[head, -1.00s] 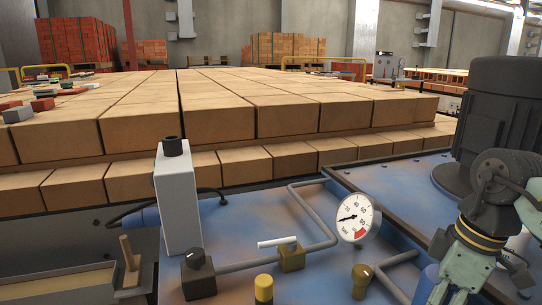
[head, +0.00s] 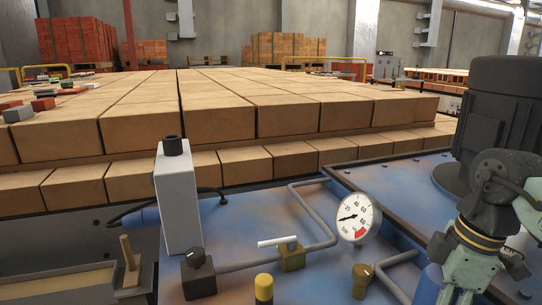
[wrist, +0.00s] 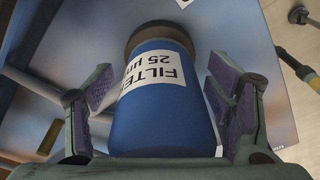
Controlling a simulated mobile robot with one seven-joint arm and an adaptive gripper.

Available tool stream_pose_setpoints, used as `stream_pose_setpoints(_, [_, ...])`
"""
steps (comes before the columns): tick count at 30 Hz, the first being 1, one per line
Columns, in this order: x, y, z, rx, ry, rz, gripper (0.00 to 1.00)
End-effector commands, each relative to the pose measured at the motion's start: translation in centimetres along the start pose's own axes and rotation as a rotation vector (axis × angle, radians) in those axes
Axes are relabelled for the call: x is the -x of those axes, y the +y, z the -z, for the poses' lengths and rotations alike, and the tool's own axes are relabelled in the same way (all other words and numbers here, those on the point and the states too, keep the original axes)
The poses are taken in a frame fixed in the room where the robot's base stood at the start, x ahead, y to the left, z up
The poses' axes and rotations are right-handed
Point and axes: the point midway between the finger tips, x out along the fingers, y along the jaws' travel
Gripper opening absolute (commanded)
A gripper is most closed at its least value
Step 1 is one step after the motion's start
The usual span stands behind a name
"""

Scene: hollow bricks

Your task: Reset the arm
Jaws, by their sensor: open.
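My gripper (head: 462,285) is at the lower right of the head view, above the blue-painted machine top, with its lower end cut off by the frame edge. In the wrist view my gripper (wrist: 160,90) is open. A blue cylinder with a white label reading FILTER 25 (wrist: 150,115) lies between its two spread fingers, with gaps visible beside the pads. The cylinder has a dark grey collar at its far end. A part of a blue cylinder also shows beside my gripper in the head view (head: 427,288).
A dark motor housing (head: 500,110) stands close behind my arm. A pressure gauge (head: 356,217), grey pipes (head: 318,213) and a white box (head: 177,203) rise from the blue machine top (head: 225,235). Rows of tan bricks (head: 285,115) fill the middle.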

Motion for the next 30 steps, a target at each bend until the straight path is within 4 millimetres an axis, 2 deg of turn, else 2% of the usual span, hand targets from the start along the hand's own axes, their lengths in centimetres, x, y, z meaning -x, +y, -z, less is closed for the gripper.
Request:
stream_pose_setpoints(1, [2.5, 0.0, 0.7, -0.031, -0.174, -0.014, 0.74])
stream_pose_setpoints(7, [2.7, 0.1, 0.7, -0.243, -0.167, -0.032, 0.74])
stream_pose_setpoints(17, [8.3, 0.0, 0.0, -0.238, -0.002, -0.003, 0.74])
stream_pose_setpoints(18, [7.3, -0.1, 0.2, -0.232, -0.033, -0.005, 0.74])
stream_pose_setpoints(27, [2.6, -0.1, 0.6, -0.215, -0.178, -0.039, 0.74])
stream_pose_setpoints(30, [2.7, 0.0, 0.6, -0.098, -0.173, -0.028, 0.74])
